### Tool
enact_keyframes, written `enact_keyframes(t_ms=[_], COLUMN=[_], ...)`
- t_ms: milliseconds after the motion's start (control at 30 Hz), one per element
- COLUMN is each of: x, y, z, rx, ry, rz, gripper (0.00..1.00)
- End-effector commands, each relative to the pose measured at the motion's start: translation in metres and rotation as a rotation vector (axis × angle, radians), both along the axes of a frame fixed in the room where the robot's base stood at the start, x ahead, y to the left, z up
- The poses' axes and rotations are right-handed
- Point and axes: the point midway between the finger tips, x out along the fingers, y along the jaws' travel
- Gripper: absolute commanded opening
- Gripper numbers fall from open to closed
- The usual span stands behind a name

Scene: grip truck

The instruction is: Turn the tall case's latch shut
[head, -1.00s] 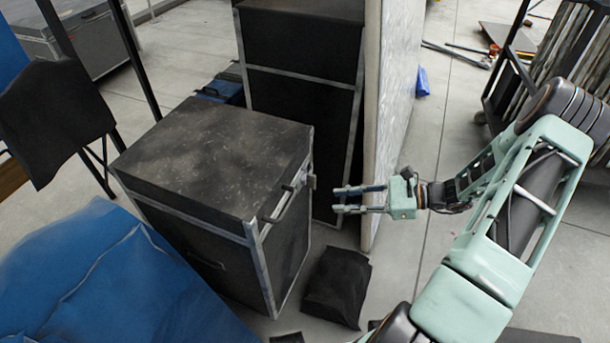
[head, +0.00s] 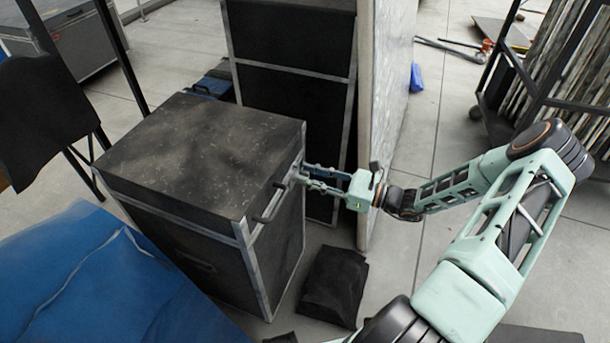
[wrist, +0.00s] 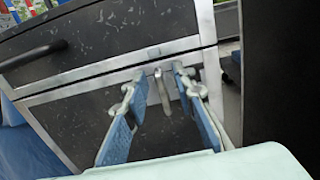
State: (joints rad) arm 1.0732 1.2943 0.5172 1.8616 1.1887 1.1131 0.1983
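A black case (head: 190,150) with a scuffed lid and metal edges stands left of my gripper (head: 306,178). It fills much of the wrist view (wrist: 110,45). Its small metal latch (wrist: 163,92) hangs down across the front below the lid seam, slightly tilted. In the wrist view my gripper (wrist: 159,72) is open, with one blue-padded finger on each side of the latch. I cannot tell whether either finger touches it. In the head view the fingertips reach the case's right side and mostly hide the latch.
A dark handle (head: 266,204) sticks out of the case near the latch. A taller black case (head: 290,110) and a pale upright panel (head: 388,110) stand close behind my gripper. A black bag (head: 333,287) lies on the floor below. A blue cover (head: 90,275) is at lower left.

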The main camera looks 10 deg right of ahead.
Motion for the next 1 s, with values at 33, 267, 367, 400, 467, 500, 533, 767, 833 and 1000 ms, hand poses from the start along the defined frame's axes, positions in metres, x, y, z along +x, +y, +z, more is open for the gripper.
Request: enact_keyframes(t_ms=[33,267,367,400,467,500,533,767,833,1000], x=[0.0029,0.0087,0.0088,0.0087,0.0087,0.0087,0.0087,0.0086,0.0086,0.0085], y=[0.0054,0.0138,0.0139,0.0138,0.0138,0.0137,0.0137,0.0135,0.0134,0.0134], z=[-0.0005,0.0000,0.0001,0.0001,0.0001,0.0001,0.0001,0.0001,0.0000,0.0001], rx=[0.001,0.000,0.000,0.000,0.000,0.000,0.000,0.000,-0.001,-0.005], ry=[-0.001,0.000,0.000,0.000,0.000,0.000,0.000,0.000,0.000,-0.005], rz=[0.002,0.000,0.000,0.000,0.001,0.001,0.001,0.000,0.000,0.000], gripper=[0.25,0.25,0.25,0.25,0.25,0.20,0.17,0.00,0.00,0.00])
